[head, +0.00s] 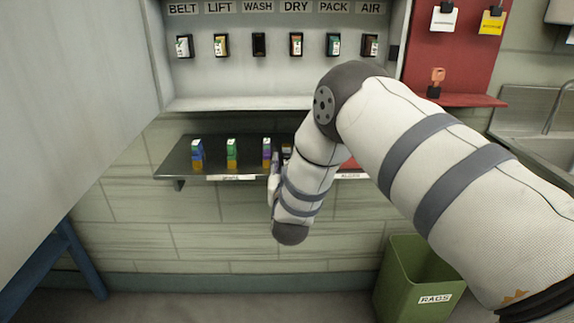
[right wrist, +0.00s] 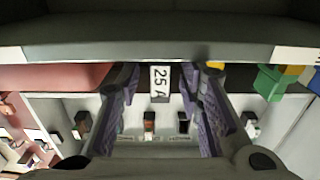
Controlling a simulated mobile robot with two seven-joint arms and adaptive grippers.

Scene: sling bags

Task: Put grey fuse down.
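My right gripper (right wrist: 168,112) has its two purple-grey fingers on either side of a dark grey fuse (right wrist: 182,78) with a white "25 A" label. The fuse seems to span the gap and touch both fingers. It is at the shelf (head: 190,160), close behind the front lip. Whether its base rests on the shelf is hidden. In the head view, my right arm covers most of the gripper (head: 275,168) and the grey fuse cannot be made out clearly. My left gripper is not in view.
Several coloured fuses, including a blue one (head: 197,154), a green one (head: 231,153) and a purple one (head: 266,152), stand left of my gripper. Labelled sockets hang above; the WASH one (head: 259,45) looks dark and empty. A green RAGS bin (head: 410,285) stands below right.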

